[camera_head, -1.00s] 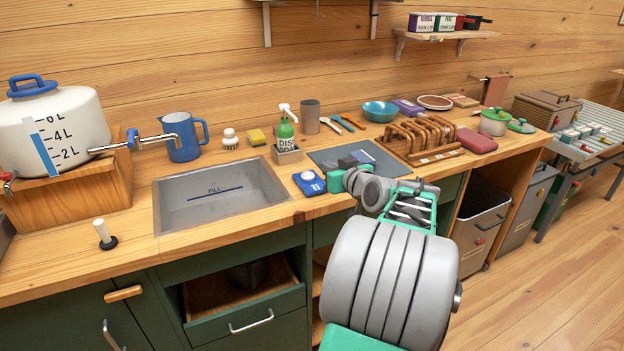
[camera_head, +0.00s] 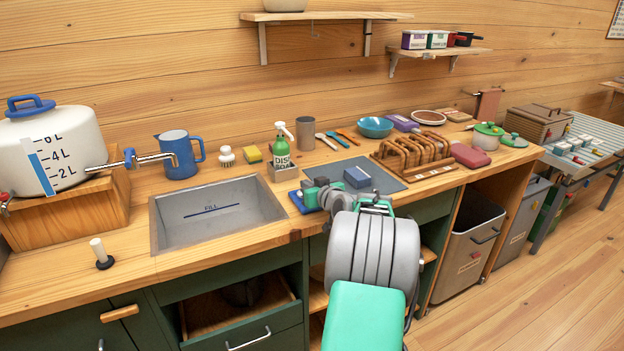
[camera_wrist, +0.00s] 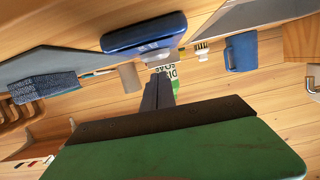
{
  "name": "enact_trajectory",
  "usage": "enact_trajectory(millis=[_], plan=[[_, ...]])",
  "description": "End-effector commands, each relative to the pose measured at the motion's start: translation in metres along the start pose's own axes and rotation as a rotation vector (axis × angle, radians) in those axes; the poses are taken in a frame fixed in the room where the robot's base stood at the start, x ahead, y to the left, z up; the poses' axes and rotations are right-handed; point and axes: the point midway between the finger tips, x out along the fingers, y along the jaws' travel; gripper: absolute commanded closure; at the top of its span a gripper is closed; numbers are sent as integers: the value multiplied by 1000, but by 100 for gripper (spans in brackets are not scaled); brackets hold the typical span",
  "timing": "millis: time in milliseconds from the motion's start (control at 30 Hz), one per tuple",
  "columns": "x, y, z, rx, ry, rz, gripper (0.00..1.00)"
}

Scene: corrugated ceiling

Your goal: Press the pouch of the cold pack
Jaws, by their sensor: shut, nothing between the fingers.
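The cold pack (camera_head: 297,203) is a flat blue piece on the counter's front edge, right of the sink. My arm and gripper hide most of it in the head view. In the wrist view the cold pack (camera_wrist: 143,36) shows as a blue slab with a pale grey-white part, seemingly the pouch (camera_wrist: 155,55), on its near side. My gripper (camera_wrist: 160,74) is shut and empty, its dark fingertips close to that pale part. I cannot tell whether they touch. In the head view my gripper (camera_head: 308,190) is over the cold pack.
The sink (camera_head: 215,238) lies left of the cold pack. A grey mat (camera_head: 390,184) with a dark blue block (camera_head: 357,177) lies to the right. A green soap bottle (camera_head: 281,150) in a holder stands behind. A wooden rack (camera_head: 410,150) is further right.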

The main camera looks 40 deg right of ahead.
Motion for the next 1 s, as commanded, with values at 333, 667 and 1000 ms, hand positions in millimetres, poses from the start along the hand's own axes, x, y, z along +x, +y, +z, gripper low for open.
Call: enact_trajectory(millis=[333,667,1000], plan=[[3,0,13,-2,3,1,100],[8,1,31,-3,3,0,100],[9,0,40,3,-8,-1,100]])
